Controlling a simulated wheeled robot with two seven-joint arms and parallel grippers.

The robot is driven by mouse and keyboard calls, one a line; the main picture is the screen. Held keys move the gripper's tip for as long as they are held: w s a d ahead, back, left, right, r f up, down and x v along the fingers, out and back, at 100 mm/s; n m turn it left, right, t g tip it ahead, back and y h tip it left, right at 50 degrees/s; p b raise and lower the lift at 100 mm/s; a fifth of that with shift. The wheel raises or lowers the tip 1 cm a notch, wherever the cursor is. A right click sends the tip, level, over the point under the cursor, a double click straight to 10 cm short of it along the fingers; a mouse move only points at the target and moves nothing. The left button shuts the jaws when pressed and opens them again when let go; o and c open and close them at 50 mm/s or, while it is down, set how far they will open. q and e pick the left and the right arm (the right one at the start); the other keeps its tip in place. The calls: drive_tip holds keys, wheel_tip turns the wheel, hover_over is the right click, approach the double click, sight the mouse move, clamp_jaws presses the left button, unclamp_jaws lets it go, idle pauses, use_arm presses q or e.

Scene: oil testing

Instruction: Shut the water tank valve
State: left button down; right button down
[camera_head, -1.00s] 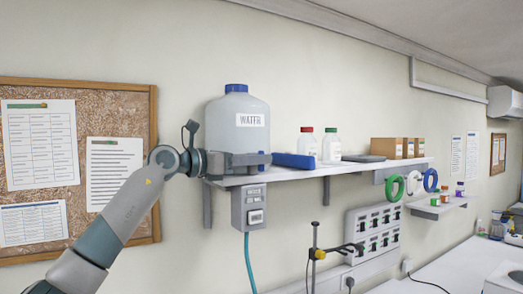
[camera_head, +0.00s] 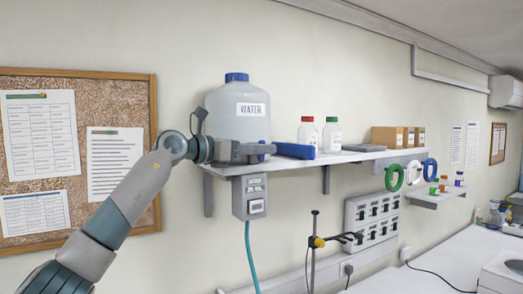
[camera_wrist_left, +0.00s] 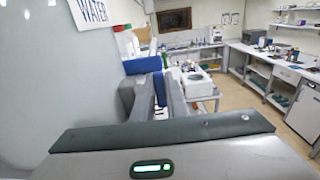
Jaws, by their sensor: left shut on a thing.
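The water tank (camera_head: 238,112) is a large pale jug with a blue cap and a WATER label, upright on the left end of the wall shelf. My left gripper (camera_head: 262,150) is at the tank's lower front. It is shut on a small blue part at the tank's base, which looks like the valve handle (camera_head: 262,157). The fingers and wrist hide most of the valve. In the left wrist view the tank (camera_wrist_left: 45,85) fills the left side, and the gripper fingers (camera_wrist_left: 158,95) are close together beside a bit of blue. My right gripper is out of view.
A blue box (camera_head: 295,151) lies on the shelf (camera_head: 345,158) just right of the gripper, with two capped bottles (camera_head: 306,135) behind it. A grey control box (camera_head: 249,197) with a teal hose hangs below. A corkboard (camera_head: 105,100) is behind my arm.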

use_arm(q)
drive_tip(key=shift+r+g+y, duration=0.2)
drive_tip(key=shift+g+y, duration=0.4)
drive_tip(key=shift+y, duration=0.2)
drive_tip(key=shift+d+f+g+y, duration=0.15)
drive_tip(key=shift+g+y, duration=0.65)
drive_tip(key=shift+y, duration=0.5)
drive_tip(key=c, duration=2)
unclamp_jaws()
drive_tip(key=shift+w, duration=0.1)
drive_tip(key=shift+c, duration=0.2)
